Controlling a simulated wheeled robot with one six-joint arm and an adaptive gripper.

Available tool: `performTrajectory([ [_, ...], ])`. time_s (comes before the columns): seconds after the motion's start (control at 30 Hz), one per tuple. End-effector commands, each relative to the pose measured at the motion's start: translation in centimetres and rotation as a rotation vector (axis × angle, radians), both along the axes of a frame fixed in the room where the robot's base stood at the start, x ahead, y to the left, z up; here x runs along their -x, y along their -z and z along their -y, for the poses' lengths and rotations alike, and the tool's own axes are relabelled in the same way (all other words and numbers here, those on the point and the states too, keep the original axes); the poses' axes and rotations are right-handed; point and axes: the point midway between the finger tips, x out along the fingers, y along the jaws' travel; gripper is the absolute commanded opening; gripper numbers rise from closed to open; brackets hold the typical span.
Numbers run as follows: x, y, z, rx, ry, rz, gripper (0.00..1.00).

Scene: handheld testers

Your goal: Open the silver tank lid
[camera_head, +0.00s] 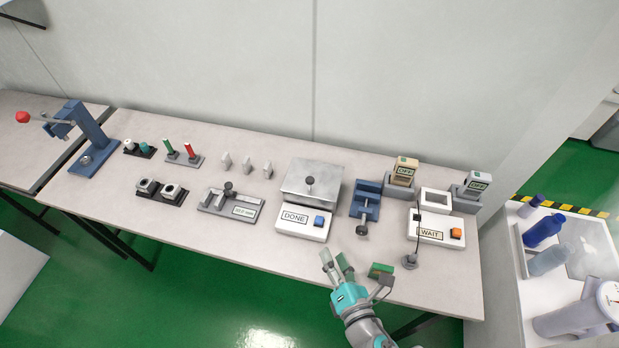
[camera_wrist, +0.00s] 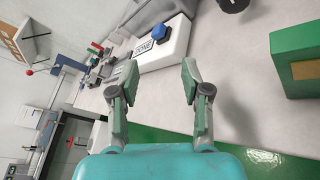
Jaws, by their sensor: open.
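The silver tank (camera_head: 298,207) is a brushed metal box near the middle of the long table, behind a white DONE box. Its flat lid (camera_head: 325,172) lies closed on top, with a dark round knob (camera_head: 309,181) standing up from it. In the wrist view a grey metal part that looks like the tank (camera_wrist: 150,14) shows at the top, partly cut off. My gripper (camera_head: 335,257) is at the table's front edge, in front and right of the tank, apart from it. It is open and empty, its two fingers spread in the wrist view (camera_wrist: 156,76).
The DONE box (camera_head: 291,229) with a blue button stands directly before the tank. A blue vise (camera_head: 366,204) is right of the tank. A green block (camera_head: 380,269) lies close right of my gripper. Bare tabletop lies between my gripper and the DONE box.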

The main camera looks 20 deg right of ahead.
Motion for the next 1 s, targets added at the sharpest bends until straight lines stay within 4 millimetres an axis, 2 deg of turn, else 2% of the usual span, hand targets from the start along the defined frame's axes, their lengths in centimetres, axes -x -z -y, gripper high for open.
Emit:
performTrajectory([
  [0.03, -2.1, -0.9, -0.3, 0.13, -0.004, 0.022, 0.47],
  [0.2, -6.8, -3.4, -0.6, 0.532, 0.024, 0.054, 0.47],
  [0.37, -9.1, -5.2, -0.9, 0.748, 0.057, 0.063, 0.47],
  [0.67, -11.4, -5.8, -0.4, 0.812, 0.073, 0.062, 0.47],
  [1.0, -17.1, -5.8, 1.0, 0.81, 0.072, 0.062, 0.47],
])
